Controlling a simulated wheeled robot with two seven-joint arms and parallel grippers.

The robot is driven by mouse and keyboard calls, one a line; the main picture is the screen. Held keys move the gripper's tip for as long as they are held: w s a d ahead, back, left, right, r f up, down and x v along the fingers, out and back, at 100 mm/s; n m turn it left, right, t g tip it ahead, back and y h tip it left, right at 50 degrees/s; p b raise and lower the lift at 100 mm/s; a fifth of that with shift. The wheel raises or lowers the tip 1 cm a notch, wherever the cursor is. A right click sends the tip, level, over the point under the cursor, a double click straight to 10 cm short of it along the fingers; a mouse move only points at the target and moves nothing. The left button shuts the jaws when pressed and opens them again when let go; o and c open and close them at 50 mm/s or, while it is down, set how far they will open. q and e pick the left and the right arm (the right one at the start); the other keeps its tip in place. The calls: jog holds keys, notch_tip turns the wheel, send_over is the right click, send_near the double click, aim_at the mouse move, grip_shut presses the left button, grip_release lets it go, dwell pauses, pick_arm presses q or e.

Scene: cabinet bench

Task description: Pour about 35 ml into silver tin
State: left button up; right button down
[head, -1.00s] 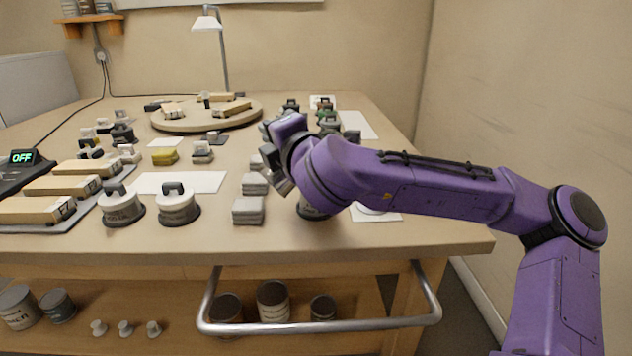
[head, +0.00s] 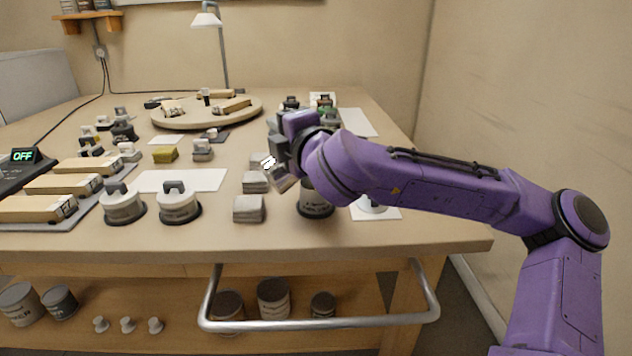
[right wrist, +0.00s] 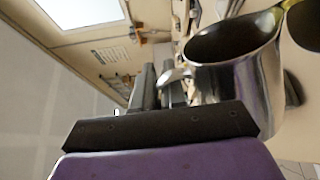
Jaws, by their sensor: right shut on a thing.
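My right gripper (head: 277,148) is shut on the handle of a shiny metal jug (right wrist: 238,70). In the head view, part of the jug (head: 284,182) shows below the gripper, tilted, above the front right of the bench. The jug's mouth looks dark in the right wrist view, and I cannot tell how much is in it. A grey tin (head: 316,202) with a dark base stands just right of the jug, partly behind my arm. I cannot tell for sure that it is the silver tin. My left gripper is out of view.
Grey blocks (head: 249,209) stand left of the jug. Two lidded white pots (head: 178,204) stand farther left, near a white sheet (head: 190,181). A white card (head: 376,213) with a small round thing lies to the right. A round board (head: 190,119) lies at the back.

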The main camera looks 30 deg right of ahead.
jog(key=shift+d+f+m, duration=0.1)
jog(key=shift+d+m, duration=0.15)
jog(key=shift+m, duration=0.05)
dwell(1.3)
jog(key=shift+d+m, duration=0.2)
jog(key=shift+m, duration=0.1)
dwell(0.3)
jog(key=shift+a+r+n, duration=0.4)
jog(key=shift+a+n, duration=0.3)
jog(key=shift+n, duration=0.2)
jog(key=a+f+n+b, duration=0.1)
jog(key=n+b, duration=0.1)
jog(key=shift+a+f+n, duration=0.35)
jog(key=shift+f+n, duration=0.05)
jog(key=shift+w+a+r+n+p, duration=0.1)
jog(key=shift+a+r+n+p, duration=0.3)
jog(key=shift+n+p, duration=0.1)
jog(key=shift+d, duration=0.3)
jog(key=shift+a+f, duration=0.1)
